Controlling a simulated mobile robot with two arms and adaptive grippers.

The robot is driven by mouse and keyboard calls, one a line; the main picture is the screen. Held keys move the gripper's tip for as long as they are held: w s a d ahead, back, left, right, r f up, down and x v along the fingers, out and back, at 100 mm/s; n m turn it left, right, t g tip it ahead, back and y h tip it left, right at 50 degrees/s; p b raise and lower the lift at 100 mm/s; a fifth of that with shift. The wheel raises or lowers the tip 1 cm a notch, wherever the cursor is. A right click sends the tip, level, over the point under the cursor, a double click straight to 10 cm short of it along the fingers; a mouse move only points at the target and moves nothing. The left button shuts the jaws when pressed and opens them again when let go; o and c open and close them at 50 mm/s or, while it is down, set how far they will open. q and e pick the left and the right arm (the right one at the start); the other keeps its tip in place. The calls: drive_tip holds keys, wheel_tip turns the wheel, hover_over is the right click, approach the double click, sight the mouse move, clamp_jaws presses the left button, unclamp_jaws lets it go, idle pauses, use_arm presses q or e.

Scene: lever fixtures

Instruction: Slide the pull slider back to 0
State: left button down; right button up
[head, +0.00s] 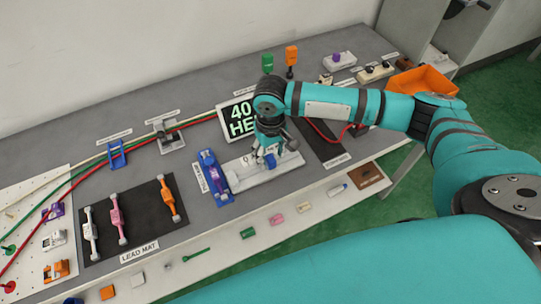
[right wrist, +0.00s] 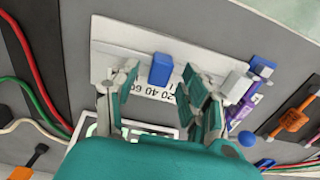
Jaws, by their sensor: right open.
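The pull slider is a white plate (head: 285,169) near the table's front edge, with a blue knob (head: 270,160) mostly hidden by my right gripper (head: 269,154) in the head view. In the right wrist view the plate (right wrist: 215,60) carries printed numbers, among them 20, 40 and 60, and the blue knob (right wrist: 160,69) stands between the two fingers of my right gripper (right wrist: 159,84). The fingers are open, with visible gaps on both sides of the knob. A screen (head: 237,120) behind the plate reads 40 and part of a word. My left gripper is not in view.
A blue fixture (head: 211,178) stands close to the plate's left end. A dark mat (head: 136,217) with several small levers lies further left. Red and green cables (head: 90,172) run along the table. An orange bin (head: 423,80) is at the far right.

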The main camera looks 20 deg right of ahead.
drive_tip(key=shift+f, duration=0.9)
drive_tip(key=shift+c, duration=0.2)
drive_tip(key=c, duration=0.9)
drive_tip(key=a+p, duration=0.4)
drive_tip(key=a, duration=0.1)
drive_tip(key=shift+s+r, duration=0.1)
drive_tip(key=shift+r, duration=0.15)
drive_tip(key=shift+a+f, duration=0.15)
drive_tip(key=shift+a, duration=0.3)
